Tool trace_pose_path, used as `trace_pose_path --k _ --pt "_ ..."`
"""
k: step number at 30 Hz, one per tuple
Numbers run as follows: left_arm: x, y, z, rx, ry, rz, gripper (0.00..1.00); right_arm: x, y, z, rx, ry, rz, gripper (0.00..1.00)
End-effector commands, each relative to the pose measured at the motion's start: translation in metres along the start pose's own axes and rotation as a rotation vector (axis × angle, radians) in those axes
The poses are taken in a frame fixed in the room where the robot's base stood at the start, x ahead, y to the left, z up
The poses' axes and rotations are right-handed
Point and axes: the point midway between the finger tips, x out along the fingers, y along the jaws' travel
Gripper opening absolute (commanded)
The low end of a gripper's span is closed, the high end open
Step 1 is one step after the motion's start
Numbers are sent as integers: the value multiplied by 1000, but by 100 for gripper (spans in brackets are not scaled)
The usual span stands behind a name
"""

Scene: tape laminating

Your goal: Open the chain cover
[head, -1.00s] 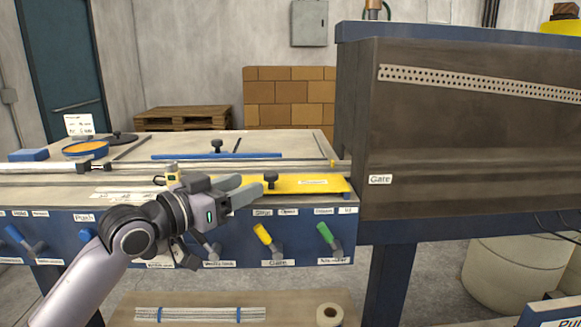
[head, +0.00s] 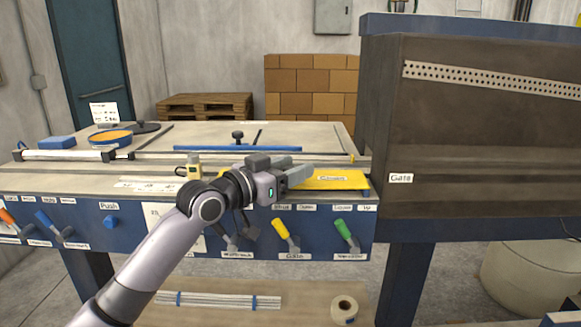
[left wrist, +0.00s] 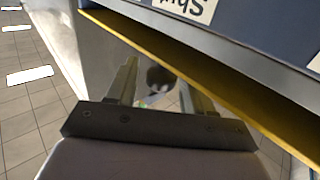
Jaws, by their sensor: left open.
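The yellow chain cover (head: 335,181) lies flat along the front of the machine's top, with a label on it. My left gripper (head: 300,173) is over the cover, open, with its fingers pointing right. In the head view the gripper hides the spot where the cover's dark knob stood. In the left wrist view a dark round knob (left wrist: 160,78) shows between the two spread fingers (left wrist: 160,92), not gripped. A yellow edge (left wrist: 200,80) runs diagonally beside the fingers there. The cover looks shut. My right gripper is not in view.
The blue front panel below holds a yellow-handled lever (head: 283,231), a green-handled lever (head: 345,232) and other controls. A large dark housing (head: 480,130) stands close at the right. A small yellow block (head: 193,166) sits left of the gripper. A blue bar (head: 240,149) lies behind.

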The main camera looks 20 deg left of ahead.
Motion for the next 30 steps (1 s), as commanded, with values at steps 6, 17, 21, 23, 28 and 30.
trace_pose_path --k 6,17,21,23,28,30 --pt "0 0 0 0 0 0 45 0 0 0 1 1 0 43" --pt "0 0 0 -4 -5 0 0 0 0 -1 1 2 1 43" --pt "1 -1 -3 -25 -27 0 0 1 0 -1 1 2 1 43" --pt "2 -2 -6 -42 -43 -1 0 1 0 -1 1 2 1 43" --pt "5 -5 -13 -115 -117 -2 0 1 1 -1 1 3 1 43" --pt "7 -7 -17 -156 -157 -1 0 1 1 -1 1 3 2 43"
